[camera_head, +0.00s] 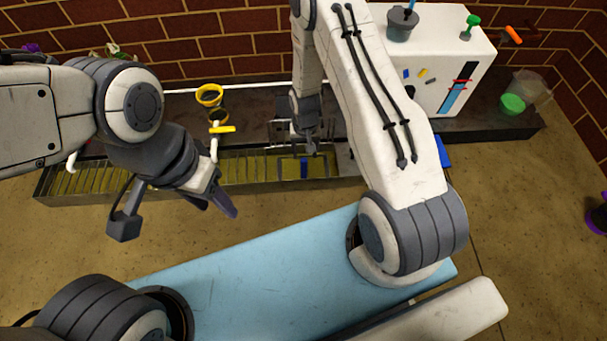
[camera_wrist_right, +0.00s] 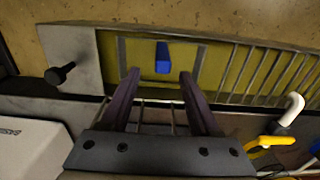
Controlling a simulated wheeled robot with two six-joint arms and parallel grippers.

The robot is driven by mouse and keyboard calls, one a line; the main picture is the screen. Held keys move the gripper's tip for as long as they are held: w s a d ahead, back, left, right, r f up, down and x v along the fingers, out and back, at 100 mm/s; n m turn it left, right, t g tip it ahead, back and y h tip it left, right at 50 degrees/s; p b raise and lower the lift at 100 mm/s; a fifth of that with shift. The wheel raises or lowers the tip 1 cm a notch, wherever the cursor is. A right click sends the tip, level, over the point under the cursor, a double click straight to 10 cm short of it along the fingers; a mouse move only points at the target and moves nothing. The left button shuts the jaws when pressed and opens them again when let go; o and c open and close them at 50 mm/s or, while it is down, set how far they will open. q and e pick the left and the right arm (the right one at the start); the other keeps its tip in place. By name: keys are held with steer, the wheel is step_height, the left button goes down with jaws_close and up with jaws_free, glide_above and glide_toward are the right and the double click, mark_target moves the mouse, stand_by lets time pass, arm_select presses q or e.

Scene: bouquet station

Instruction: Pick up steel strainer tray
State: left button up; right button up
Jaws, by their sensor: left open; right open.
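The steel strainer tray appears to be the grey metal frame with thin bars in the trough; it shows below my right gripper in the head view (camera_head: 279,168) and between and beyond the fingers in the right wrist view (camera_wrist_right: 122,52). A blue piece (camera_wrist_right: 162,60) shows inside the frame. My right gripper (camera_wrist_right: 158,82) is open and empty, with its two purple fingers apart over the frame's near side; contact cannot be told. In the head view it (camera_head: 308,147) points down at the trough. My left gripper (camera_head: 224,203) is open and empty, in front of the trough.
A long trough with a slatted yellow bottom (camera_head: 245,172) runs along the brick wall. A white box (camera_head: 440,50) stands at the back right, with a green cup (camera_head: 512,104) beside it. Yellow rings (camera_head: 209,95) and a yellow-handled tool (camera_wrist_right: 268,142) are close by.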

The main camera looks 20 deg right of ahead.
mark_target(305, 160)
step_height(305, 160, down, 4)
steer(key=shift+f+b, duration=0.2)
steer(key=shift+b, duration=1)
steer(key=f+b, duration=0.4)
steer(key=f, duration=0.1)
steer(key=shift+w+a+b, duration=0.1)
steer(key=shift+w+b, duration=0.1)
steer(key=shift+b, duration=0.15)
steer(key=shift+r, duration=0.1)
jaws_close()
